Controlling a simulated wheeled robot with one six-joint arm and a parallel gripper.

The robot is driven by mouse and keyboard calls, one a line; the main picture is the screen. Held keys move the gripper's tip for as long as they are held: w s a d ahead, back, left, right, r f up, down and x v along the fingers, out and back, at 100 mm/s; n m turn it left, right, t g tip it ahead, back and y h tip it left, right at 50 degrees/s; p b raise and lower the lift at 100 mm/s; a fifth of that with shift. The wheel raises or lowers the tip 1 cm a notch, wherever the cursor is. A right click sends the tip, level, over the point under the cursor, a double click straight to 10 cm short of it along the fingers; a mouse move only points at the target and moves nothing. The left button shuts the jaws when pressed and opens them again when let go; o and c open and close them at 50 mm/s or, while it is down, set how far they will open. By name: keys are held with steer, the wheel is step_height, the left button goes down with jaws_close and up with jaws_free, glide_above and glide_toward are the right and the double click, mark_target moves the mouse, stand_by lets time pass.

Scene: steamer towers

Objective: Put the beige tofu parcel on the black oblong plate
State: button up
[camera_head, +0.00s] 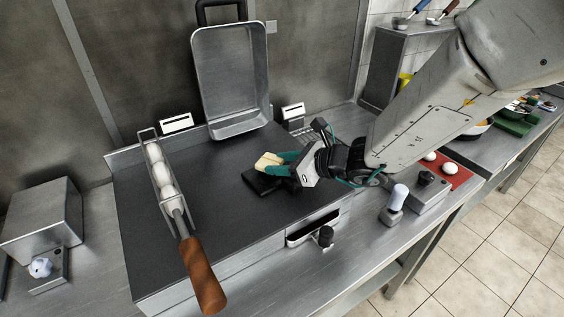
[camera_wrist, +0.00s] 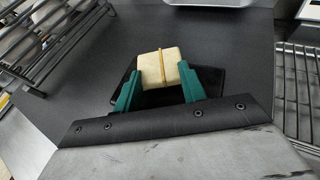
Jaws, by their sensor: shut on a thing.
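The beige tofu parcel (camera_head: 268,160) is a pale block with a thin tan band. In the wrist view the parcel (camera_wrist: 160,68) sits between the two green fingertips of my gripper (camera_wrist: 158,86), which is shut on it. In the head view my gripper (camera_head: 284,163) reaches in from the right. The black oblong plate (camera_head: 261,181) lies on the dark griddle, below the parcel and fingers. In the wrist view the plate (camera_wrist: 210,78) shows behind the fingers, partly hidden by them. I cannot tell whether the parcel touches the plate.
A wire rack with white round items and a wooden handle (camera_head: 202,275) lies on the left of the griddle (camera_head: 215,240). A metal basket pan (camera_head: 232,85) stands at the back. A red tray (camera_head: 452,176) is at the right. The front griddle surface is clear.

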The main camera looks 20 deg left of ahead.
steer(key=shift+f, duration=0.3)
steer(key=o, duration=1.1)
steer(key=shift+o, duration=0.2)
steer(key=shift+c, duration=1.3)
steer(key=shift+c, duration=0.7)
steer(key=shift+d, duration=0.15)
steer(key=v, duration=0.7)
steer(key=shift+d+r, duration=0.2)
